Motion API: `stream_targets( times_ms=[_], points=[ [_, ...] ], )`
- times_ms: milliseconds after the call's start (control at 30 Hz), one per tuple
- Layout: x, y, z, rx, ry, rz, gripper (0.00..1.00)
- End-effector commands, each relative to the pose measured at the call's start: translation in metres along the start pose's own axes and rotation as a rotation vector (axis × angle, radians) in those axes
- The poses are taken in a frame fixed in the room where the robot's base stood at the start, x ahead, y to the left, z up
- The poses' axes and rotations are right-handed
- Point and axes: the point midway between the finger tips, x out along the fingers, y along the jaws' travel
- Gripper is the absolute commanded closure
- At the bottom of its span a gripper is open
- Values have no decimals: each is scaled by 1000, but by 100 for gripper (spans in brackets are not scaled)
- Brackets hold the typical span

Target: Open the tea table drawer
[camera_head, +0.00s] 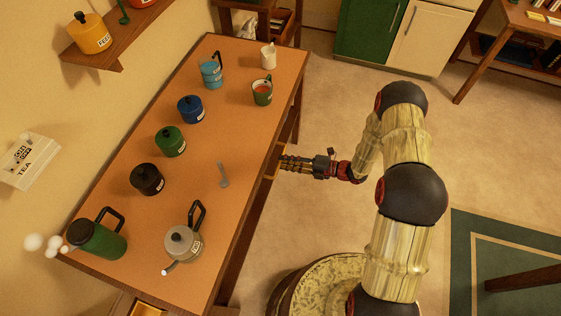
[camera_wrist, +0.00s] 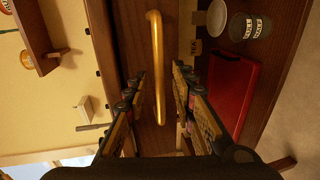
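The tea table (camera_head: 225,130) has a light brown top. In the wrist view, a gold bar handle (camera_wrist: 156,50) stands out from a dark wooden drawer front (camera_wrist: 132,35). My gripper (camera_wrist: 160,75) is open, with one finger on each side of the handle. Gaps show between the handle and both fingertips. In the head view, my gripper (camera_head: 284,162) is at the table's right long side, below the top's edge. The drawer front is hidden under the top there, so I cannot tell from that view how far it is out.
In the wrist view, a red board (camera_wrist: 235,85) and cans (camera_wrist: 250,27) are on the right. Open floor (camera_head: 330,215) lies right of the table.

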Motion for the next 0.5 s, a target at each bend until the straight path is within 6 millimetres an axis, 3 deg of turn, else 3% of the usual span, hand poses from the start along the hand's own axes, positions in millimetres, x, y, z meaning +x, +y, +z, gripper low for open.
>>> stream_targets(
  times_ms=[200,500],
  points=[
    [23,-1,0,-1,1,0,74],
    [27,0,0,-1,0,-1,74]
  ],
)
